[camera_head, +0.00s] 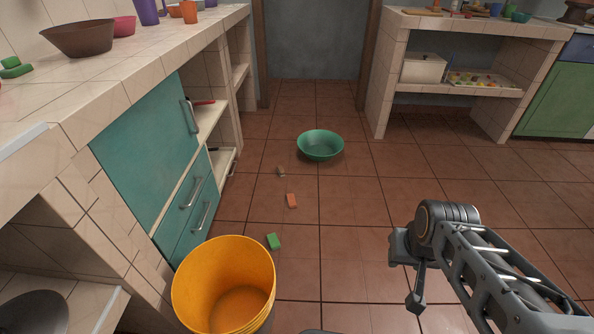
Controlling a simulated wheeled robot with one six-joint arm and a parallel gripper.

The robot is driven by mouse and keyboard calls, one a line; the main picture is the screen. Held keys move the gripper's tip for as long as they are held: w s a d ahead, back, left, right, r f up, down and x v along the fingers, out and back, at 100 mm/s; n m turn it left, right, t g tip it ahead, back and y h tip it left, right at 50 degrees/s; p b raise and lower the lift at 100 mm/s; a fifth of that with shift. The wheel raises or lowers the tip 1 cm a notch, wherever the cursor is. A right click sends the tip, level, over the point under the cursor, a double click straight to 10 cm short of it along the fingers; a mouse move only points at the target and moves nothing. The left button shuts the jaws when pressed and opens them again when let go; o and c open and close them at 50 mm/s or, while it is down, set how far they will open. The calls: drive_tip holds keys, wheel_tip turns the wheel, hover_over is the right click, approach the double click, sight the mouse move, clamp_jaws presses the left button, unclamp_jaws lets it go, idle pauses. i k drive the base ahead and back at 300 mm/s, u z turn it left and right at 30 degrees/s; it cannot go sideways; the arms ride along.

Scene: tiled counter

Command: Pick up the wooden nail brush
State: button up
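A small brownish, pale-edged thing (280,171) lies on the tiled floor, left of a green bowl; it looks like the wooden nail brush, but it is too small to be sure. My gripper (415,302) hangs below the end of my arm at the lower right, above the floor. It is well apart from the small brownish thing, to its right and nearer to me. Its fingers are too small and edge-on to show whether they are open or shut. I see nothing held at its tip.
An orange block (292,200) and a green sponge-like block (273,241) lie on the floor nearer me. A green bowl (320,146) stands beyond. A yellow bucket (223,285) stands beside the teal cabinet (150,165). Floor between the blocks and my arm is clear.

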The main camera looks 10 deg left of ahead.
sight(281, 172)
drive_tip(key=z, duration=0.1)
drive_tip(key=i, duration=3.45)
drive_tip(key=u, duration=3.9)
